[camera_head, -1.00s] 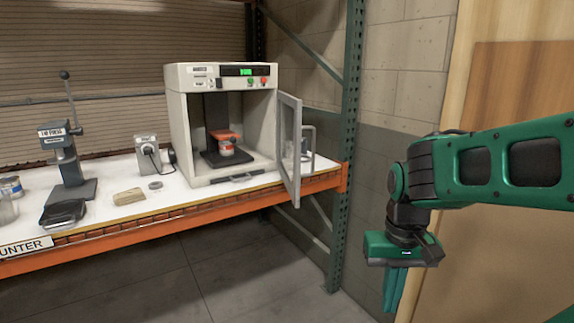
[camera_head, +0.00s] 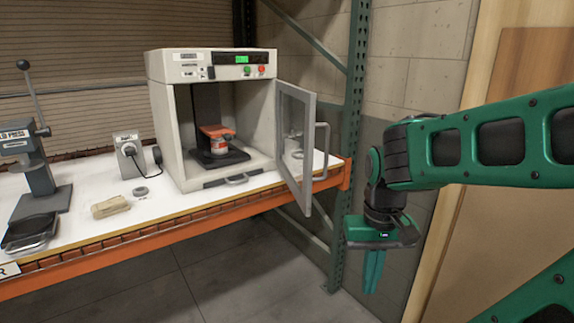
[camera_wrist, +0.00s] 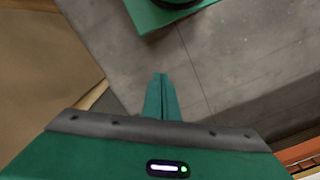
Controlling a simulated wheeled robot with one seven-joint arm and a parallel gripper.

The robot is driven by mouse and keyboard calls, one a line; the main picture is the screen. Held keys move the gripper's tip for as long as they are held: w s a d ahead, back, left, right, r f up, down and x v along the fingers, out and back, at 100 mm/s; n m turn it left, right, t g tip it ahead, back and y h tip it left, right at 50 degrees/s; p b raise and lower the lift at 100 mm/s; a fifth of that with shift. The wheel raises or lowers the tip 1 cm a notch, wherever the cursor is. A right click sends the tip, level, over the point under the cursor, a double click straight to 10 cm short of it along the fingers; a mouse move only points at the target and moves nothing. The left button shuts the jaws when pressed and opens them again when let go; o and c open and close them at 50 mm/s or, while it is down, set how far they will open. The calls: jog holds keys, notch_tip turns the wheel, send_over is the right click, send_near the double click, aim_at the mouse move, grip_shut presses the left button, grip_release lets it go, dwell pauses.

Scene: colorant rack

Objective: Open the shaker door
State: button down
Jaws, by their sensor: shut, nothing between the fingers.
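The shaker (camera_head: 163,125) is a white cabinet on the counter in the head view. Its door (camera_head: 306,140), a grey frame with a clear pane and a bar handle (camera_head: 322,152), stands swung out at the right side, so the front is open. Inside, a small can (camera_head: 219,146) sits under a red-orange clamp (camera_head: 216,131). My gripper (camera_head: 373,284) hangs pointing down to the right of the door, apart from it and lower than the handle. Its fingers are together and empty, also in the wrist view (camera_wrist: 161,80).
The counter (camera_head: 155,205) has an orange front beam. A green rack post (camera_head: 347,130) rises behind the door. The floor (camera_head: 215,270) in front is clear.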

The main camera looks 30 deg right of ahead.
jog(key=shift+d, duration=0.35)
